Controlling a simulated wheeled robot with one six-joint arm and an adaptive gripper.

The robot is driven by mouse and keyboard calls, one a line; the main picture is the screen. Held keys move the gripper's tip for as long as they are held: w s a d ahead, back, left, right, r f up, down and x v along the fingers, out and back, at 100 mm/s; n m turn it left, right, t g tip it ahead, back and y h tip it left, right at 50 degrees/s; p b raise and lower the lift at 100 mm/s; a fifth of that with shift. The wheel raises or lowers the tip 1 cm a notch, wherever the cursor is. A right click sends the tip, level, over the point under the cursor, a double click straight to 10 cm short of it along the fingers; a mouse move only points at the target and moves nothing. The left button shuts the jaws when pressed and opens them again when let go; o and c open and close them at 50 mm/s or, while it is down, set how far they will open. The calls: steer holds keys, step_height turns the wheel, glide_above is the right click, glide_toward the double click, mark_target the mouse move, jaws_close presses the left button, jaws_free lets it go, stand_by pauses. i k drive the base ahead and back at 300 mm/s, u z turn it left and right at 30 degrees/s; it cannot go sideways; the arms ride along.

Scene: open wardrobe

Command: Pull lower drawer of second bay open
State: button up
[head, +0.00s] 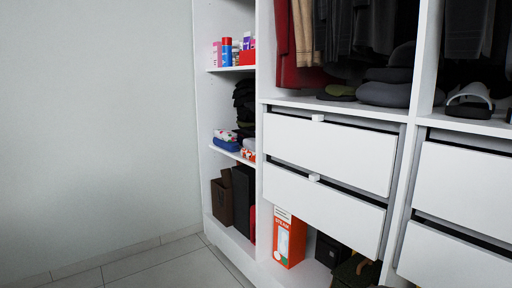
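The second bay from the left holds two white drawers, one above the other. The lower drawer (323,214) has a plain white front with a small white handle (314,178) at its top edge. A dark gap runs along its top. I cannot tell from this view whether it stands slightly out or is fully shut. The upper drawer (329,151) has a similar handle (318,118) and a dark gap above it. My gripper is not in view, and nothing is seen touching either handle.
Left bay shelves (233,150) hold boxes, cans and folded cloth. Below the lower drawer are an orange-and-white box (289,238) and dark items. Clothes hang above. More white drawers (465,188) stand in the right bay. Tiled floor (165,265) at left is clear.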

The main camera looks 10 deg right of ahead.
mark_target(354, 219)
steer(key=u, duration=0.05)
steer(key=k, duration=0.65)
steer(key=z, duration=0.45)
steer(key=i, duration=1.15)
steer(key=u, duration=0.75)
